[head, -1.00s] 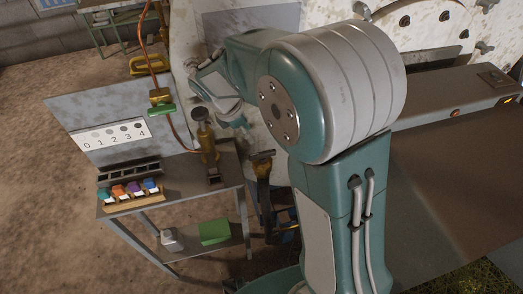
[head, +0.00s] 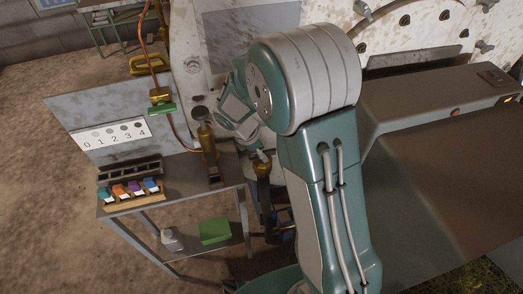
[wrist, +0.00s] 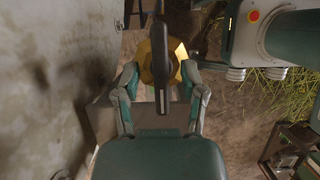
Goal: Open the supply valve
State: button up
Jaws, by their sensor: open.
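A brass valve (head: 263,180) on a pipe stands right of the side table in the head view, its top partly hidden by my wrist. In the wrist view the brass valve body (wrist: 174,62) shows with a long dark lever handle (wrist: 160,55) across it. My gripper (wrist: 160,80) is open, with one finger on each side of the handle. I cannot tell whether the fingers touch it. In the head view the fingers are mostly hidden at the valve top. A second, smaller valve with a green handle (head: 162,108) sits on the copper pipe.
A green box (head: 214,230) lies on the lower shelf. A pale stained wall (wrist: 45,90) stands close on the left in the wrist view.

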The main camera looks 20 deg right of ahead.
grip_shut()
jog(key=shift+m, duration=0.3)
jog(key=m+g, duration=0.1)
jog(key=m, duration=0.3)
jog(key=shift+w+g+y, duration=0.15)
jog(key=shift+g+y, duration=0.15)
jog(key=shift+g, duration=0.1)
jog(key=m+g+y, duration=0.1)
jog(key=m, duration=0.4)
jog(key=m+g+y, duration=0.1)
jog(key=m, duration=0.3)
jog(key=shift+d, duration=0.1)
jog(key=shift+m+g+y, duration=0.3)
jog(key=shift+m+y, duration=0.8)
jog(key=shift+m, duration=1.3)
